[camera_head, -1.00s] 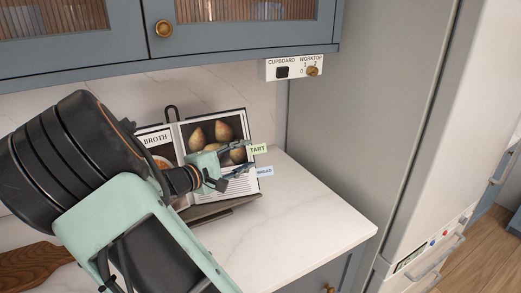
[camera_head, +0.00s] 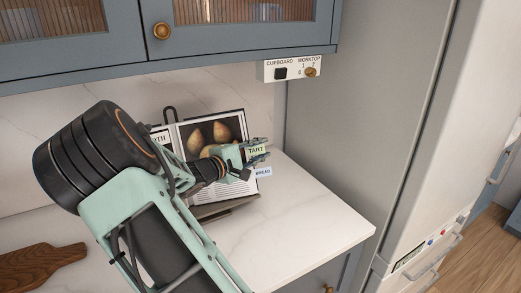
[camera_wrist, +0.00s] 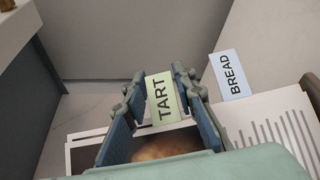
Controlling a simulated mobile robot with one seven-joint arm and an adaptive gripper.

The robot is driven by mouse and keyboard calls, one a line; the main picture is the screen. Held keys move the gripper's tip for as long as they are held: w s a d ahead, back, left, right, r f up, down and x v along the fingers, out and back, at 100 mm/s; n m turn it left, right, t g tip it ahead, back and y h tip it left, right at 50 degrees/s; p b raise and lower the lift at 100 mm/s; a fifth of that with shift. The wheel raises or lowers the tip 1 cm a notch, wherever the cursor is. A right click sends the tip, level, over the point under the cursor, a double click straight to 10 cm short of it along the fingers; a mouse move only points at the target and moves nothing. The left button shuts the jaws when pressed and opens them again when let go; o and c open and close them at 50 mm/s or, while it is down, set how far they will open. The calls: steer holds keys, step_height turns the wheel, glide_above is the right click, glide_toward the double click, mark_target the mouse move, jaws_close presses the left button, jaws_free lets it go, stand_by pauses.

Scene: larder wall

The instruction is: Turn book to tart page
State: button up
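The open book (camera_head: 213,131) stands on a stand on the worktop, with a pear picture and text on its right page; its left page is mostly behind my arm. The green TART tab (camera_head: 256,150) sticks out from the right edge, above the blue BREAD tab (camera_head: 263,171). My gripper (camera_head: 262,151) is at the book's right edge, around the TART tab. In the wrist view the TART tab (camera_wrist: 163,97) lies between my two spread fingers (camera_wrist: 158,95), with gaps visible beside it. The BREAD tab (camera_wrist: 231,75) is outside, right of the fingers.
A switch panel (camera_head: 291,69) marked CUPBOARD and WORKTOP is fixed under the blue wall cupboard (camera_head: 245,28). A wooden board (camera_head: 40,264) lies at the left. The worktop (camera_head: 310,215) right of the book is clear, ending near the tall grey panel (camera_head: 370,110).

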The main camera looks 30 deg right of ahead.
steer(key=c, duration=0.4)
steer(key=shift+o, duration=0.2)
steer(key=shift+s, duration=0.1)
